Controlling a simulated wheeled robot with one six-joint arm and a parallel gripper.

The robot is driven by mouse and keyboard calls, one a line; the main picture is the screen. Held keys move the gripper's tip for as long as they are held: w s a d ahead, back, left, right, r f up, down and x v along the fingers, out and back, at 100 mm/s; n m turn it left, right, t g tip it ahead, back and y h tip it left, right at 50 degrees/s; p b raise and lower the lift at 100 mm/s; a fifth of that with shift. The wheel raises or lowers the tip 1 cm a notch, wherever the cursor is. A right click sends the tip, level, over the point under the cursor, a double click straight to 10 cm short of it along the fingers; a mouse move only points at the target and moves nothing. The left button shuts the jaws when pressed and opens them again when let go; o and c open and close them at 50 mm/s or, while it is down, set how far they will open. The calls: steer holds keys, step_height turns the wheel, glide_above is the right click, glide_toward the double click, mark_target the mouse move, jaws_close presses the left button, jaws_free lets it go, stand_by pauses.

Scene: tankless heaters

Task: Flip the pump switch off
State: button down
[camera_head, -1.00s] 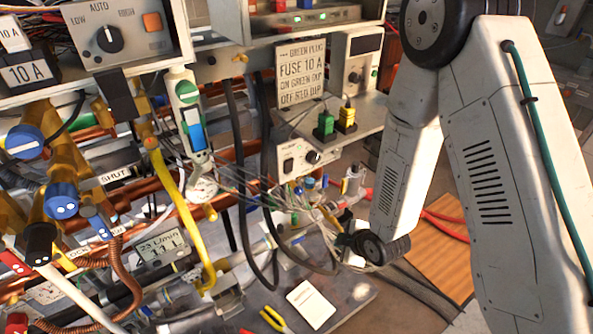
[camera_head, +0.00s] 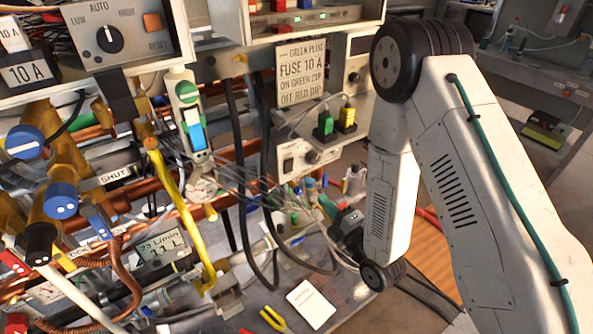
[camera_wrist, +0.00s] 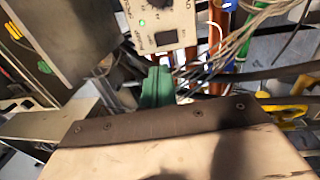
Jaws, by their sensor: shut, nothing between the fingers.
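A small pale control box (camera_head: 306,158) with a rocker switch and a knob sits under the shelf, left of my arm in the head view. A pale panel (camera_wrist: 160,22) shows at the top of the wrist view, with a lit green light and a dark switch (camera_wrist: 165,38). My gripper (camera_wrist: 157,75) shows as green fingertips, shut and empty, just below this panel in the picture. I cannot tell whether they touch it. In the head view my arm and cables mostly hide the gripper.
Loose wires (camera_wrist: 260,22) hang beside the panel in the wrist view. A green plug (camera_head: 324,124) and a yellow plug (camera_head: 346,118) stand above the control box. Pipes and valves crowd the left. A white card (camera_head: 310,304) and yellow pliers (camera_head: 276,318) lie below.

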mark_target(291, 163)
steer(key=x, duration=1.4)
steer(key=shift+w+d, duration=0.1)
